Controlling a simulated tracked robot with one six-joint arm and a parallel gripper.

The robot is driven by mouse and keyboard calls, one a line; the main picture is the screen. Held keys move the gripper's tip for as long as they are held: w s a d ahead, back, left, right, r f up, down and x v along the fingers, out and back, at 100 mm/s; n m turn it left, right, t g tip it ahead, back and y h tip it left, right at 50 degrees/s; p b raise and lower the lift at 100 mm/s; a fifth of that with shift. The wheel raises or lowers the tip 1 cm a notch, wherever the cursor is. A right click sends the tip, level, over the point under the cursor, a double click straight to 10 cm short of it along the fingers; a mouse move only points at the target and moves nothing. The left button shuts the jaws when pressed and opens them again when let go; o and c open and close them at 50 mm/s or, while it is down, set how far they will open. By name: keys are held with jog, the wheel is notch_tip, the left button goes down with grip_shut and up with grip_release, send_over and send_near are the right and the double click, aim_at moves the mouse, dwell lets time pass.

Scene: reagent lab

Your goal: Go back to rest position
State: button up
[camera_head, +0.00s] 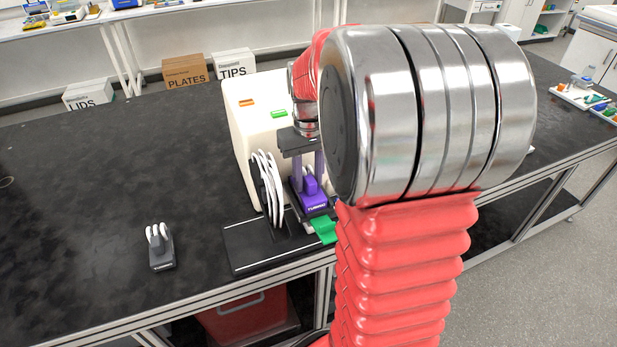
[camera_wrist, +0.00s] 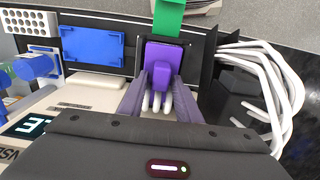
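My gripper (camera_head: 309,180) is over the bench, with its two grey-purple fingers apart. In the wrist view, my gripper (camera_wrist: 162,82) has a finger on each side of the raised grip of a purple module (camera_wrist: 166,52). A small gap seems to show beside the grip, and white prongs show below it. In the head view, the purple module (camera_head: 314,201) sits at the right end of a black base (camera_head: 247,257), by a green tab (camera_head: 325,229). My arm hides what lies to the right.
A cream device (camera_head: 243,118) stands close behind the gripper. White cables (camera_head: 270,185) arch just left of it. A small dark module (camera_head: 161,256) with white loops sits on the left of the bench. The bench's far left is clear. Boxes (camera_head: 185,72) stand beyond the bench.

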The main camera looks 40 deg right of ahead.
jog(key=shift+o, duration=1)
jog(key=shift+r, duration=0.15)
jog(key=shift+r, duration=3.35)
jog(key=shift+a+r, duration=0.1)
jog(key=shift+a, duration=0.05)
jog(key=s+a+n+t, duration=0.1)
jog(key=s+a+t, duration=0.1)
jog(key=s+a, duration=0.4)
jog(key=s+a+r+n+t, duration=0.1)
jog(key=s+a+t, duration=0.2)
jog(key=s+a, duration=0.4)
jog(key=a, duration=0.7)
jog(key=shift+s+a+n+t, duration=0.15)
jog(key=shift+a+n+t, duration=0.15)
jog(key=shift+n, duration=0.1)
